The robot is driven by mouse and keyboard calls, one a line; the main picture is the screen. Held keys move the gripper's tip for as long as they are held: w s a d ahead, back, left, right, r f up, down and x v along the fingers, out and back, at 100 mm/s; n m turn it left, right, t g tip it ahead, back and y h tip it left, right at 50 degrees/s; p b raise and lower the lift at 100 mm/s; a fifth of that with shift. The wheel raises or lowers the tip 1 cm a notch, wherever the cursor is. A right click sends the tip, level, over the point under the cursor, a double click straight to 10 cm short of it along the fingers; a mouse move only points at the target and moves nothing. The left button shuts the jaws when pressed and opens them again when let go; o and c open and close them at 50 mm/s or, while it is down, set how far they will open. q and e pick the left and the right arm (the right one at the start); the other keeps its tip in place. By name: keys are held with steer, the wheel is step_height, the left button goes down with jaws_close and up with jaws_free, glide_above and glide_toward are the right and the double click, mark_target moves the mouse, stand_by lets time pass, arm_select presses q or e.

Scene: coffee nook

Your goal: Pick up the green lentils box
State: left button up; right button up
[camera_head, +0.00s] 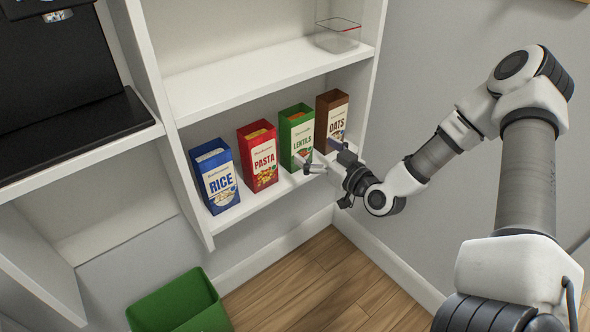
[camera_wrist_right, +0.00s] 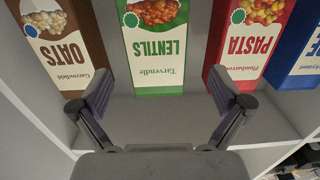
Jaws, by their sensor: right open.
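The green lentils box (camera_head: 296,138) stands upright on the lower shelf, between the red pasta box and the brown oats box. My right gripper (camera_head: 322,156) is open and empty just in front of it, covering part of its lower right side in the head view. In the right wrist view the lentils box (camera_wrist_right: 158,45) appears upside down, centred ahead of my open right gripper (camera_wrist_right: 163,95). The fingers lie to either side of its line and appear short of the box. My left gripper is not in view.
The red pasta box (camera_head: 259,156) and blue rice box (camera_head: 216,177) stand left of the lentils; the brown oats box (camera_head: 331,118) stands close on its right. An upper shelf (camera_head: 260,78) is above. A green bin (camera_head: 180,303) is on the floor.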

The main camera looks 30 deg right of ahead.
mark_target(303, 136)
steer(key=w, duration=0.2)
steer(key=w+b, duration=0.1)
steer(key=w, duration=0.2)
steer(key=w+b, duration=0.1)
steer(key=w, duration=0.1)
steer(key=shift+w+a+r, duration=0.1)
steer(key=shift+w+r, duration=0.05)
steer(key=shift+r, duration=0.2)
steer(key=shift+w+r, duration=0.1)
steer(key=shift+w, duration=0.3)
steer(key=c, duration=1.5)
